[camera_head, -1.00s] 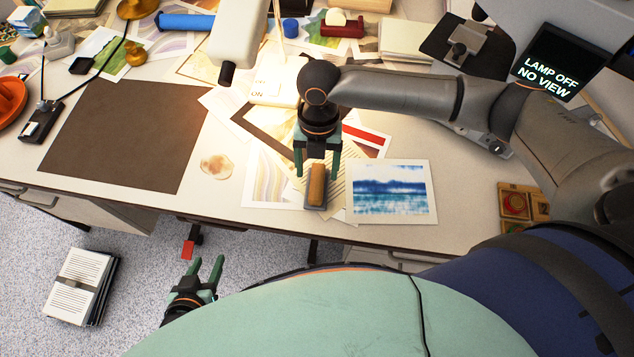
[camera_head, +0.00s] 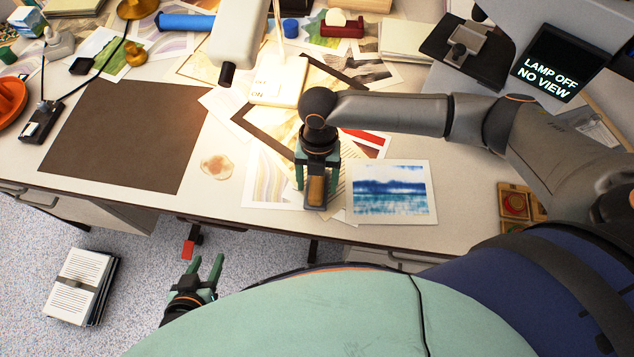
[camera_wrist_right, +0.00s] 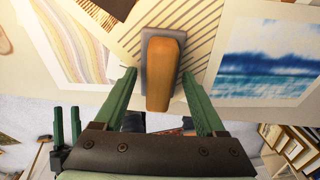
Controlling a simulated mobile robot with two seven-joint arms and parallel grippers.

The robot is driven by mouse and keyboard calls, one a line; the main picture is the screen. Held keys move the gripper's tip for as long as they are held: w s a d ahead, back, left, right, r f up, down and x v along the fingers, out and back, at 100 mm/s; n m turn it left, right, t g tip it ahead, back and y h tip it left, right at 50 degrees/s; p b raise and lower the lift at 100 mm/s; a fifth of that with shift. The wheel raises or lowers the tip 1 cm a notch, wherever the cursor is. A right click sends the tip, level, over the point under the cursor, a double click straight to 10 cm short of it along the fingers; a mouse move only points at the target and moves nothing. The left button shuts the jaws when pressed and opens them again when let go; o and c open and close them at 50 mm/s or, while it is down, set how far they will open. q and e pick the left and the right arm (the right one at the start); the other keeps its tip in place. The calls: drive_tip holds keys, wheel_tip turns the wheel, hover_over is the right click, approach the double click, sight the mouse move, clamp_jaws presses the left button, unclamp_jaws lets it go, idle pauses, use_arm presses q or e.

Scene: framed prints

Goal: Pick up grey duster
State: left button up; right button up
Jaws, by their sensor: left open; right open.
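The grey duster (camera_head: 317,190) has a grey base and a tan wooden handle, and lies on papers near the table's front edge. In the right wrist view the duster (camera_wrist_right: 161,65) sits upright in the picture. My right gripper (camera_head: 317,182) is open, with its green fingers on either side of the duster's near end. In the right wrist view the right gripper's fingertips (camera_wrist_right: 156,85) stand apart from the handle, with a gap on both sides. My left gripper (camera_head: 208,268) is open and empty, low in front of the table above the floor.
A blue seascape print (camera_head: 391,190) lies just right of the duster. A brown mat (camera_head: 127,135) covers the table's left part. A lit lamp (camera_head: 238,35) stands behind. A bundle of papers (camera_head: 80,285) is on the floor.

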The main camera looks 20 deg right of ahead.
sight(316, 182)
idle(0.3)
drive_tip(key=c, duration=1.1)
drive_tip(key=shift+r, duration=0.35)
wheel_tip(316, 182, up, 3)
drive_tip(key=shift+w+f, duration=0.1)
drive_tip(key=shift+f, duration=0.05)
drive_tip(key=s+a+r, duration=0.2)
drive_tip(key=a+r, duration=0.1)
drive_tip(key=a, duration=0.1)
drive_tip(key=s+a+r, duration=0.3)
drive_tip(key=a, duration=0.1)
drive_tip(key=s+a+r, duration=0.2)
drive_tip(key=a+r, duration=0.2)
drive_tip(key=shift+s, duration=0.3)
